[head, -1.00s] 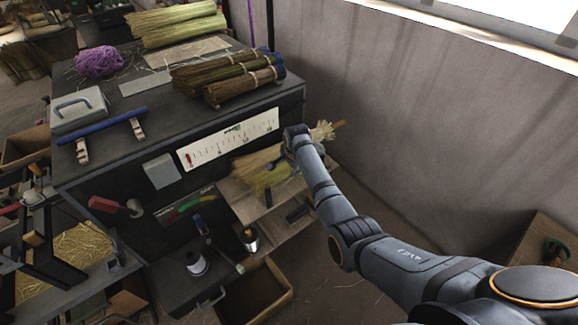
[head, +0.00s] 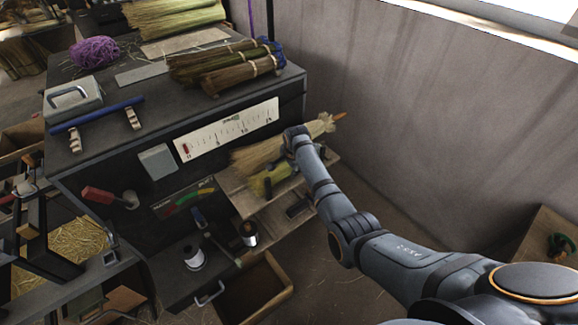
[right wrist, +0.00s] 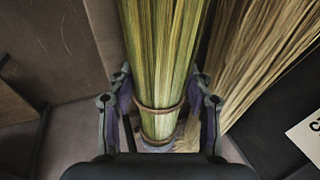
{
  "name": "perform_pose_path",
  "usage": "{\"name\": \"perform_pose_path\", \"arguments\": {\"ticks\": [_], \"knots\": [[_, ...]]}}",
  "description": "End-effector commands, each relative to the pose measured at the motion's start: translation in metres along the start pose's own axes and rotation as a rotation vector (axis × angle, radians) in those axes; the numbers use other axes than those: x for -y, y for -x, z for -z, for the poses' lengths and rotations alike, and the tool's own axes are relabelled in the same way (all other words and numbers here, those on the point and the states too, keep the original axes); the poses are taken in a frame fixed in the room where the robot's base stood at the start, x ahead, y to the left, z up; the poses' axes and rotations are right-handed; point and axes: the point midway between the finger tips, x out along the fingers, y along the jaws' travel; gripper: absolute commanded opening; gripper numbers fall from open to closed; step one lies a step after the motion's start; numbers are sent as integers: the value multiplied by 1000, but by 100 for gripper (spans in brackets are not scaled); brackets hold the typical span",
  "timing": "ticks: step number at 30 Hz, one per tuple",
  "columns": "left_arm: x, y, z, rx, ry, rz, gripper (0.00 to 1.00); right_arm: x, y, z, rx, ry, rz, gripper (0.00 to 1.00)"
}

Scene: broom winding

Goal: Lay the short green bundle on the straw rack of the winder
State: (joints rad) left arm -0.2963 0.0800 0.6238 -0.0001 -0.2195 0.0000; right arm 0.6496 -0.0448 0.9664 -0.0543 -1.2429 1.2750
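My right gripper (head: 276,180) is low beside the dark bench, over a wooden shelf (head: 232,192). In the right wrist view the short green bundle (right wrist: 160,60) lies lengthwise between the two fingers (right wrist: 160,100), its bound end near the palm. A finger stands close on each side; whether they press on it cannot be told. In the head view only a small yellow-green part of it (head: 259,185) shows beneath the hand. A pale straw bundle (head: 252,156) lies close behind; it also shows in the right wrist view (right wrist: 265,60). My left gripper is out of view.
Tied bundles (head: 225,68), a purple twine ball (head: 94,51) and a blue bar (head: 98,115) lie on the bench top (head: 165,105). A red-handled crank (head: 108,196) sticks out from its front. A bare wall (head: 430,130) bounds the right.

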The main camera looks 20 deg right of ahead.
Motion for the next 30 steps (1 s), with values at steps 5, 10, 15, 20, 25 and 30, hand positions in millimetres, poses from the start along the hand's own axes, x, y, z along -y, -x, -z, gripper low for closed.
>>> {"name": "perform_pose_path", "arguments": {"ticks": [5, 10, 15, 20, 25, 30], "knots": [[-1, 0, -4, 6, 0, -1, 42, 0, 0, 0, 0, 0, 0, 75], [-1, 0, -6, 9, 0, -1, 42, 0, 0, 0, 0, 0, 0, 75], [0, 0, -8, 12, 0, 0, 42, 0, 3, 0, 0, 0, 0, 75], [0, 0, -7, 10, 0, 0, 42, 0, 26, 0, -1, 0, 3, 75], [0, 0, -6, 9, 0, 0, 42, 1, 68, 0, -2, -1, 5, 75], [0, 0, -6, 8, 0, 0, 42, 1, 102, 0, -1, 0, 3, 75]]}}
